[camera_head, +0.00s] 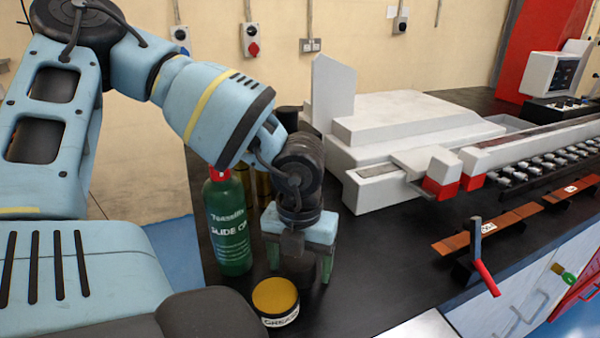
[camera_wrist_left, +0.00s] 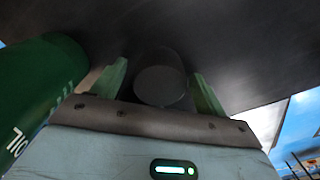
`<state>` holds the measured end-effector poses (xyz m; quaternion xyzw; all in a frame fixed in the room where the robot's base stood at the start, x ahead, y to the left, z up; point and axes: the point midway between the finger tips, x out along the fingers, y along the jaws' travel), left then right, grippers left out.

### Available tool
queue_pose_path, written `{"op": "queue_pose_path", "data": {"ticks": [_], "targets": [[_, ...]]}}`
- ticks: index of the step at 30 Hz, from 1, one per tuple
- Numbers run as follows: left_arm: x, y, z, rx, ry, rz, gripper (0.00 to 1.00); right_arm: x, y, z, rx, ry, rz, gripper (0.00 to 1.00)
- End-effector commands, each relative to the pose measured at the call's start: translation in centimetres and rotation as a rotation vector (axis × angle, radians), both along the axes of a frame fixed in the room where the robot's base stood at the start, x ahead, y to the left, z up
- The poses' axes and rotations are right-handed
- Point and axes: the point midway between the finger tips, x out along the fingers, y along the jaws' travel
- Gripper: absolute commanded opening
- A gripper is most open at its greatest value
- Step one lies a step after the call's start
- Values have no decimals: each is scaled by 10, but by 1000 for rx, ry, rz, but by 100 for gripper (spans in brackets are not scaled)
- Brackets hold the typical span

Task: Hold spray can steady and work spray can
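My left gripper (camera_head: 300,268) points down at the black bench top, with its two green fingers apart. In the left wrist view a dark round-ended cylinder (camera_wrist_left: 160,85) stands between the fingers (camera_wrist_left: 158,82), with a narrow gap visible on each side. It may be the spray can; no label on it shows. In the head view the wrist and palm largely hide it. A green bottle with a red cap, labelled as slide oil (camera_head: 230,222), stands just left of the gripper, and its side (camera_wrist_left: 38,85) fills the left of the wrist view. My right gripper is not in view.
A yellow-lidded tin (camera_head: 276,302) stands in front of the gripper. Brass-coloured cans (camera_head: 262,186) stand behind the green bottle. The white bending machine (camera_head: 400,125) takes up the bench behind and right. Copper bars (camera_head: 478,235) lie near the front edge.

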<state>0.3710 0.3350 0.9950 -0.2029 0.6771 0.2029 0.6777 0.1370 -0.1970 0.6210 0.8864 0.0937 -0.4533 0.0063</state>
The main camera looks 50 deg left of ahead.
Motion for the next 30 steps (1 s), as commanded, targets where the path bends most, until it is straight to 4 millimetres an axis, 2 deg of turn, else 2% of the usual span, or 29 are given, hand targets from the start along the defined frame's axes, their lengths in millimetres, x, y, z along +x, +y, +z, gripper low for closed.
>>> {"op": "queue_pose_path", "data": {"ticks": [7, 11, 24, 30], "targets": [[0, 0, 1, 0, 0, 0, 74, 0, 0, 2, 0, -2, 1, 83], [1, 0, 11, 0, -6, 0, 74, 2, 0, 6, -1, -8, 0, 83], [1, 0, 95, 1, -4, 2, 74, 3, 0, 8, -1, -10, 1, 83], [1, 0, 117, 1, -2, 1, 74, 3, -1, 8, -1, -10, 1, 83]]}}
